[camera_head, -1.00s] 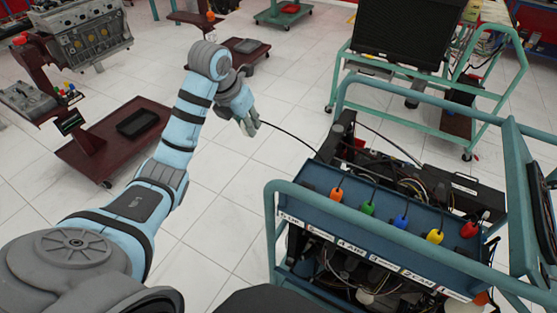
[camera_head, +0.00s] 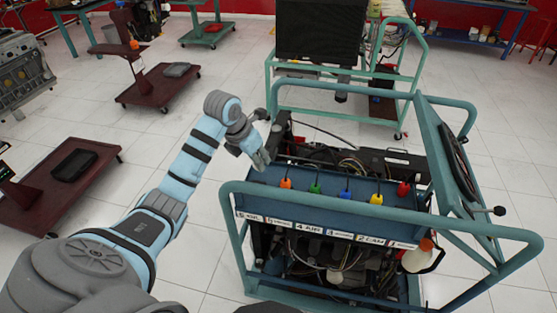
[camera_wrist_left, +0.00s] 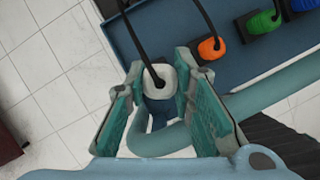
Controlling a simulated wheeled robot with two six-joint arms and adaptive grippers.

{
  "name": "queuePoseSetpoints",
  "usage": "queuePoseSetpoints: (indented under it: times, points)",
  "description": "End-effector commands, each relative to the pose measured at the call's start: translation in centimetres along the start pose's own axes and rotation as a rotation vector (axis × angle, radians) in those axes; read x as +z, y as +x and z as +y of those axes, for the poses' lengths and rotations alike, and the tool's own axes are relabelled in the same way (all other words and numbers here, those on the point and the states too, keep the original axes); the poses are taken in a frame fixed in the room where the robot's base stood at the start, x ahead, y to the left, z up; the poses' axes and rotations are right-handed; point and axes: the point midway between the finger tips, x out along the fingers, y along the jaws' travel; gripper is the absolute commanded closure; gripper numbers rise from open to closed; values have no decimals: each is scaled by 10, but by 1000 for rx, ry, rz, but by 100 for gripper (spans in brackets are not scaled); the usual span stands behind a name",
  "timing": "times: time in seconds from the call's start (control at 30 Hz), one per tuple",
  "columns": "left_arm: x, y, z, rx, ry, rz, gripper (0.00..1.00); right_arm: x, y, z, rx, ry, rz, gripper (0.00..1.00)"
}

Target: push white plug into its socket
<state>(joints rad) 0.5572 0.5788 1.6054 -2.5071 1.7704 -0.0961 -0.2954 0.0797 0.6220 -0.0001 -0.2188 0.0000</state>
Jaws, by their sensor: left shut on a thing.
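The white plug (camera_wrist_left: 159,82) shows in the left wrist view between the fingers of my left gripper (camera_wrist_left: 160,66), with a black cable rising from its top. My left gripper is shut on it. In the head view the left gripper (camera_head: 260,158) is at the left end of the blue panel (camera_head: 330,195), and it hides the plug there. The socket is hidden beneath the plug and fingers. I cannot tell whether the plug touches the panel. My right gripper is not in view.
Orange (camera_head: 286,183), green (camera_head: 315,188), blue (camera_head: 345,194), yellow (camera_head: 376,199) and red (camera_head: 403,188) plugs sit along the panel to the right. The teal frame tube (camera_head: 330,204) runs along its front, and passes close to the fingers. Open floor lies to the left.

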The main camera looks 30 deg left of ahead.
Motion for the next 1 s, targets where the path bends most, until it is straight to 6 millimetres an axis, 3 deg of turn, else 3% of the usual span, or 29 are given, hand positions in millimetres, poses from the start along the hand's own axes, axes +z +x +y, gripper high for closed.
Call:
queuePoseSetpoints:
  times: [0.03, 0.17, 0.6, 1.0]
  points:
    - [-7, 7, 1, -9, 23, 4, 100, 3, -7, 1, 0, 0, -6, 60]
    - [-13, 22, 1, -16, 48, -4, 100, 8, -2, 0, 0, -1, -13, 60]
    - [-28, 66, -1, -16, 50, -5, 100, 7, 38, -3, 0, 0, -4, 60]
    - [-28, 67, -1, -17, 50, -5, 100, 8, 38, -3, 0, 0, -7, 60]
